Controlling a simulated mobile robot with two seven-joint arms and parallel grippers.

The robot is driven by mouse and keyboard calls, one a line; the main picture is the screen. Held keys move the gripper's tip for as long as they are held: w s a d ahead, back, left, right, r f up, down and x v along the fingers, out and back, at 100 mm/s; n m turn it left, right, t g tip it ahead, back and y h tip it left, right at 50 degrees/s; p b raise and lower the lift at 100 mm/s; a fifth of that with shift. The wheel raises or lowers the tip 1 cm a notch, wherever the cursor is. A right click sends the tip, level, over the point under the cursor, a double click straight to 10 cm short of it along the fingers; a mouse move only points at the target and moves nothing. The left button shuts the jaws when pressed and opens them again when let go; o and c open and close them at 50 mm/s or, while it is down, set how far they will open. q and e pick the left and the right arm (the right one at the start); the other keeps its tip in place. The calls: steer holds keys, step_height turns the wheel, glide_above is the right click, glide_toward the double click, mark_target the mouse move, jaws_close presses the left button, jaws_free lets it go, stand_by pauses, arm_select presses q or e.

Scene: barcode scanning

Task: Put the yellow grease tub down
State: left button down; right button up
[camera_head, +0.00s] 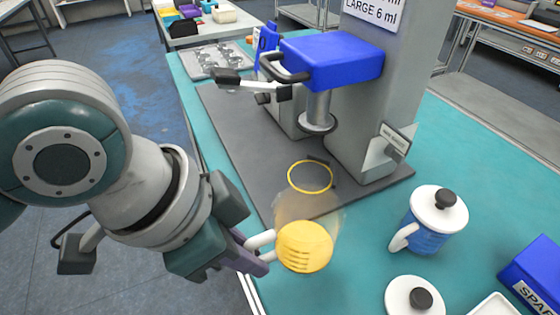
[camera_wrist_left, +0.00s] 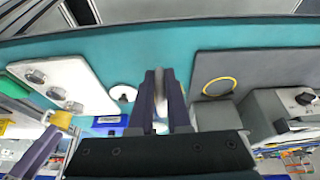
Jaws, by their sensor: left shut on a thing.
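The yellow grease tub (camera_head: 304,247) shows in the head view, with a ribbed face and a faint see-through haze above it. A yellow ring (camera_head: 291,178) marks the mat, beyond the tub and empty. The ring also shows in the wrist view (camera_wrist_left: 237,84), right of my fingers; the tub is not clear there. A purple part at that view's lower left may be my right gripper (camera_wrist_left: 50,135).
The grey mat (camera_head: 240,120) carries a grey stand with a blue head (camera_head: 335,60) behind the ring. A blue mug with a white lid (camera_head: 430,230), a white lid (camera_head: 414,298) and a blue box (camera_head: 540,272) are on the teal table to the right.

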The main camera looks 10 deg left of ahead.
arm_select(q)
step_height(320, 180, down, 8)
steer(key=shift+r+b, duration=0.1)
steer(key=shift+b, duration=0.55)
steer(key=shift+f, duration=0.2)
steer(key=c, duration=0.9)
jaws_free()
steer(key=p+v, duration=0.3)
steer(key=v, duration=0.9)
steer(key=s+a+n+y, duration=0.1)
steer(key=s+a+n, duration=0.1)
steer(key=s+n, duration=0.1)
steer(key=s+a+n+y, duration=0.1)
steer(key=s+a+n, duration=0.1)
steer(key=s+a, duration=0.1)
steer(key=s+a+r+n+y, duration=0.1)
steer(key=s+a+n, duration=0.1)
steer(key=n, duration=0.1)
steer(key=shift+s+a+n+t, duration=0.2)
steer(key=shift+s+n+t, duration=0.1)
steer(key=shift+s+t, duration=0.1)
